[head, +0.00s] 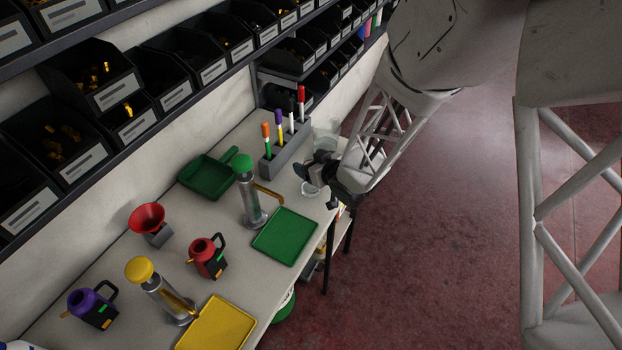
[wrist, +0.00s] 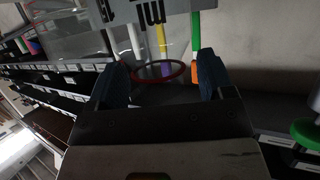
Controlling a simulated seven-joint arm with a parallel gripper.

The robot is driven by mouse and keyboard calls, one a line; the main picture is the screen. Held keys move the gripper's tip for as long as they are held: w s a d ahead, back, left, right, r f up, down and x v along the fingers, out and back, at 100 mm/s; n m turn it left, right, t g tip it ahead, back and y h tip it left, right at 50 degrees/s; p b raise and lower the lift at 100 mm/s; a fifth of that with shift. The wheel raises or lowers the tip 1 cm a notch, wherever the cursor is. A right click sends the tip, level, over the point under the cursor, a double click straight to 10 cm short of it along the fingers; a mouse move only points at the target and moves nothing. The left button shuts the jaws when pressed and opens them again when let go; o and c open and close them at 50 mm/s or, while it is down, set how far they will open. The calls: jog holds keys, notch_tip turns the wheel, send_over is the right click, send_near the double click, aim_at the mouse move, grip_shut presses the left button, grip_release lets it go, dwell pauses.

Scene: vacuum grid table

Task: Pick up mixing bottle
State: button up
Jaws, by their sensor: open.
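My gripper (head: 309,170) is low over the right end of the white table. In the wrist view its two blue-grey fingers (wrist: 163,78) are apart. A clear vessel with a red ring rim (wrist: 160,82) and dark markings (wrist: 150,14) shows between and beyond the fingers; it looks like the mixing bottle. In the head view only a clear rounded base (head: 311,190) shows below my gripper, which hides the rest. I cannot tell whether the fingers touch it.
A grey holder with several markers (head: 285,153) stands close to the left of my gripper. A clear container (head: 326,132) stands behind. A green tray (head: 285,236), a green-capped cylinder (head: 249,195) and a green dustpan-like tray (head: 208,178) are nearby. Shelves of black bins (head: 180,72) overhang the back.

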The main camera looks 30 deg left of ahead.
dwell(0.5)
jog(key=c, duration=1.3)
jog(key=shift+o, duration=0.2)
jog(key=shift+r, duration=0.1)
grip_shut()
jog(key=s+d+r, duration=0.4)
jog(key=s+d, duration=0.7)
jog(key=shift+s+r, duration=0.2)
jog(key=shift+r, duration=0.2)
dwell(0.3)
dwell(0.9)
